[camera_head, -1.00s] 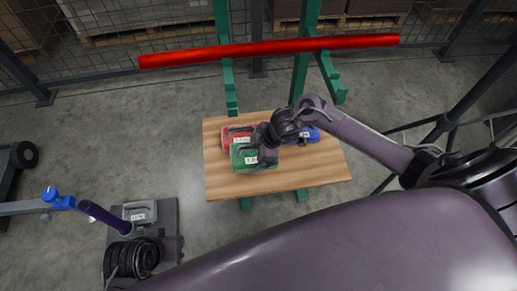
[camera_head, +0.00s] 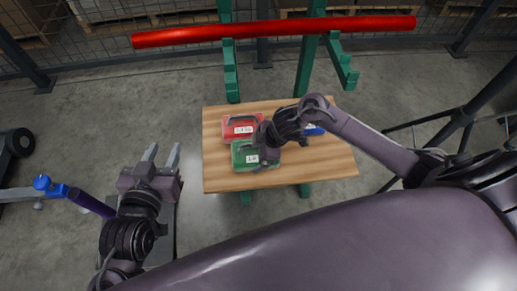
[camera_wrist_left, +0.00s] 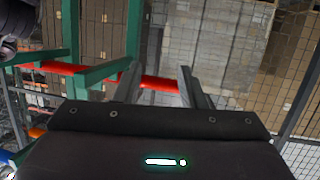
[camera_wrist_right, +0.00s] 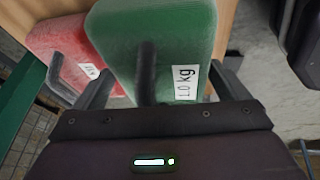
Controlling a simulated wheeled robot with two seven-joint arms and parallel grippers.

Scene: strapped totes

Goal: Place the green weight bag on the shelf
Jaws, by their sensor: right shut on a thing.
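The green weight bag (camera_head: 250,156), marked 1.0 kg, is at the front left of the wooden shelf (camera_head: 325,165). In the right wrist view the green bag (camera_wrist_right: 165,30) fills the space ahead of the fingers. My right gripper (camera_head: 266,151) is shut on its dark handle; in the right wrist view the gripper (camera_wrist_right: 158,85) has the handle between its fingers. I cannot tell whether the bag's full weight rests on the wood. My left gripper (camera_head: 161,158) is open and empty, left of the shelf; its spread fingers also show in the left wrist view (camera_wrist_left: 160,85).
A red weight bag (camera_head: 238,125) lies just behind the green one. A blue bag (camera_head: 313,129) is partly hidden behind my right arm. Green uprights and a red bar (camera_head: 280,28) stand behind the shelf. A blue-knobbed bar (camera_head: 45,184) is at the left.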

